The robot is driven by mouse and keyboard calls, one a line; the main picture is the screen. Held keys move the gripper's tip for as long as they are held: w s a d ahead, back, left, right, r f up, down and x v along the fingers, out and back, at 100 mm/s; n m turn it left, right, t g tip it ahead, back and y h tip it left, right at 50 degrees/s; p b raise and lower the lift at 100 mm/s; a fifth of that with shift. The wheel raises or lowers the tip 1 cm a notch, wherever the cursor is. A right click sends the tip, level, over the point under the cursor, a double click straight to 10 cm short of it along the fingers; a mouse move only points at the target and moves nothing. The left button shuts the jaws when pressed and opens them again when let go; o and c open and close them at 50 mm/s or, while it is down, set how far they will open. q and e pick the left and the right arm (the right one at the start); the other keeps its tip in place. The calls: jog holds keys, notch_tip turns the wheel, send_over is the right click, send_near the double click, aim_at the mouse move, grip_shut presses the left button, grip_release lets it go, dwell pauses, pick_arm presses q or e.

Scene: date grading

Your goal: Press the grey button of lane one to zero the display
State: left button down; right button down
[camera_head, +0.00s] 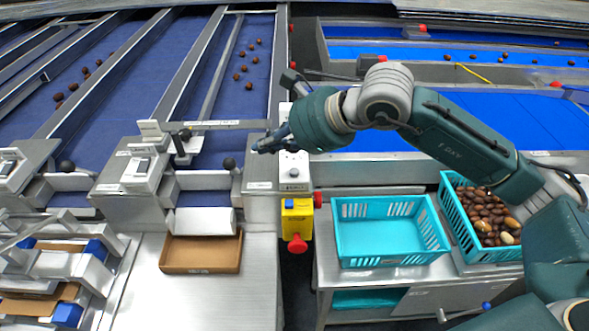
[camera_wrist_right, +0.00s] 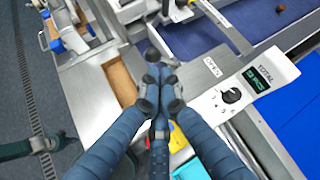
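My right gripper (camera_head: 258,148) reaches in from the right over the end of the sorting lanes. Its fingers are together and hold nothing visible; they also show in the right wrist view (camera_wrist_right: 160,82). A white control panel (camera_head: 292,180) lies just right of and below the fingertips. In the right wrist view this panel (camera_wrist_right: 240,88) has a dark knob and a lit green display (camera_wrist_right: 256,79) beside the word TOTAL. I cannot make out a grey button or lane numbers.
A yellow box with a red stop button (camera_head: 297,243) hangs below the panel. A cardboard tray (camera_head: 201,268) and an empty turquoise crate (camera_head: 340,238) stand in front. A second crate (camera_head: 452,217) holds dates. Black ball-topped levers (camera_head: 229,163) stand near the fingers.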

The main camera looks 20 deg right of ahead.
jog(key=w+d+t+h, duration=0.1)
jog(key=w+d+h, duration=0.1)
jog(key=d, duration=0.5)
jog(key=shift+w+r+h, duration=0.25)
jog(key=shift+h, duration=0.35)
jog(key=shift+f, duration=0.1)
jog(key=b, duration=0.2)
send_over(296, 173)
notch_tip(296, 173, down, 6)
jog(key=shift+f, duration=0.1)
notch_tip(296, 173, down, 2)
jog(key=shift+f+b, duration=0.1)
jog(key=shift+b, duration=1.15)
jog(key=shift+w+f+b, duration=0.15)
jog(key=shift+b, duration=0.15)
jog(key=shift+f+b, duration=0.4)
jog(key=shift+b, duration=0.35)
